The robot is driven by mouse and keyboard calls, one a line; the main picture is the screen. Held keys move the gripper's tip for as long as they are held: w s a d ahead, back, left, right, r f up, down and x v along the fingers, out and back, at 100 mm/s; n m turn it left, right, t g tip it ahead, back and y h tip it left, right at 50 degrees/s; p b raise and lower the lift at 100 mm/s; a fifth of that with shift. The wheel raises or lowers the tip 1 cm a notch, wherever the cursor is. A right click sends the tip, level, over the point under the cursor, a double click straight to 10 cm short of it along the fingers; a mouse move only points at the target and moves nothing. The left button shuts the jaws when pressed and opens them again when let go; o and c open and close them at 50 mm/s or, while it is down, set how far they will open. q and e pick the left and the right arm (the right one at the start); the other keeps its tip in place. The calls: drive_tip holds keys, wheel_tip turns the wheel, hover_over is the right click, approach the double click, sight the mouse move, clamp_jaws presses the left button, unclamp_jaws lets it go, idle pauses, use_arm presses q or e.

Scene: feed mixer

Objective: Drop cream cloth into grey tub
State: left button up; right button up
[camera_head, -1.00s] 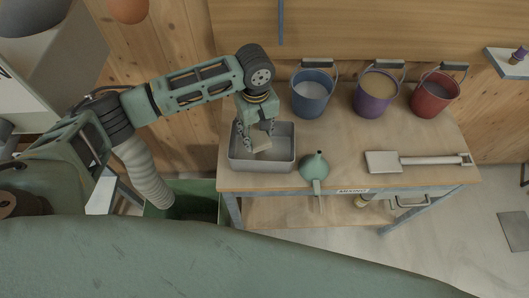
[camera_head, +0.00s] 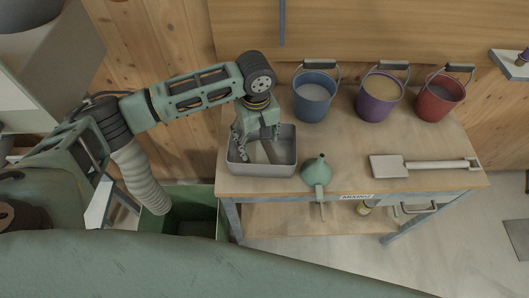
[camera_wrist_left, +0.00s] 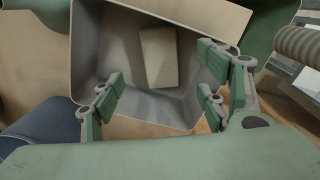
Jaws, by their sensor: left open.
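The grey tub (camera_head: 262,168) stands on the left end of the workbench; it also shows in the left wrist view (camera_wrist_left: 88,48). The cream cloth (camera_wrist_left: 158,58) is a flat pale rectangle lying inside the tub, against the inner side at the top of the wrist view. In the head view it is partly hidden by my fingers. My left gripper (camera_head: 257,144) is over the tub with its fingers spread and pointing down. In the wrist view the gripper (camera_wrist_left: 158,90) is empty, with the cloth beyond the fingertips and apart from them. My right gripper is not seen.
A green funnel (camera_head: 316,172) stands just right of the tub. Blue (camera_head: 312,101), purple (camera_head: 377,103) and red (camera_head: 437,103) buckets line the bench's back. A scoop (camera_head: 391,166) lies at the right. A green bin (camera_head: 191,224) is on the floor, left of the bench.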

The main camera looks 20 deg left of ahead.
use_arm(q)
wheel_tip(320, 180, up, 12)
idle(0.6)
idle(0.4)
